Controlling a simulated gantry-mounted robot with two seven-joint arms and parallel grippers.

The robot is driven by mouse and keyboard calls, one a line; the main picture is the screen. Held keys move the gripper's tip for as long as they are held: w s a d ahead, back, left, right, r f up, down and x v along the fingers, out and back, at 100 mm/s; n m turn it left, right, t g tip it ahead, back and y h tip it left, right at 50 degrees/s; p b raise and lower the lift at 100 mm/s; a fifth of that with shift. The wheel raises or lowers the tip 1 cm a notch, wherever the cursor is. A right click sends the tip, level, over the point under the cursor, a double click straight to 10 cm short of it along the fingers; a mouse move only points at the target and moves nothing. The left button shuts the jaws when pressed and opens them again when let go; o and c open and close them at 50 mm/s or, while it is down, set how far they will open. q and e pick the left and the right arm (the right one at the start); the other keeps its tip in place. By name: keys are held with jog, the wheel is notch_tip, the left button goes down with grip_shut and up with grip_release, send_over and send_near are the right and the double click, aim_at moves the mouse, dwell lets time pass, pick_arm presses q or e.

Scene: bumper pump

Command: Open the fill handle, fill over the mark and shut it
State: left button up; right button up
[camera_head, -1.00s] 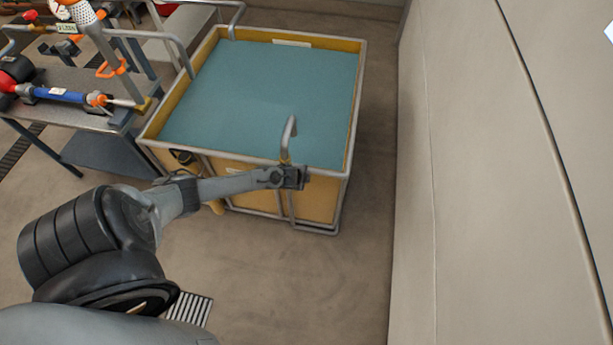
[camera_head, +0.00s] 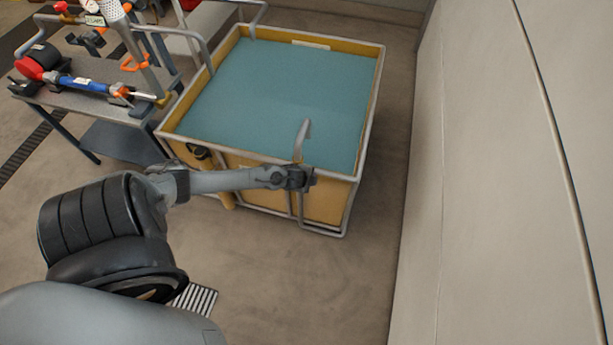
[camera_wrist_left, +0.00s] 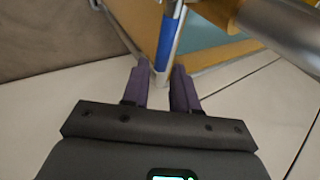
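In the head view, my left gripper (camera_head: 305,179) is at the front side of a yellow tank (camera_head: 330,210), just below its front rim. A curved grey pipe (camera_head: 302,138) rises above that rim, right behind the gripper. In the left wrist view, the two purple fingers of my left gripper (camera_wrist_left: 162,68) are apart. An upright pale bar with a blue strip (camera_wrist_left: 168,35) lies in line with the gap between them; I cannot tell whether they touch it. A brass-coloured fitting with a grey cylinder (camera_wrist_left: 285,30) is at the upper right. I cannot make out the fill handle or the mark.
The tank holds a broad teal surface (camera_head: 285,95) inside a grey pipe frame. A grey workbench (camera_head: 75,112) with tools stands at the left. A large pale wall or panel (camera_head: 500,200) fills the right. Floor is clear between tank and panel.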

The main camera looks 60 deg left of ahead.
pick_arm(q)
jog(key=shift+p+v, duration=0.5)
jog(key=shift+v, duration=1.9)
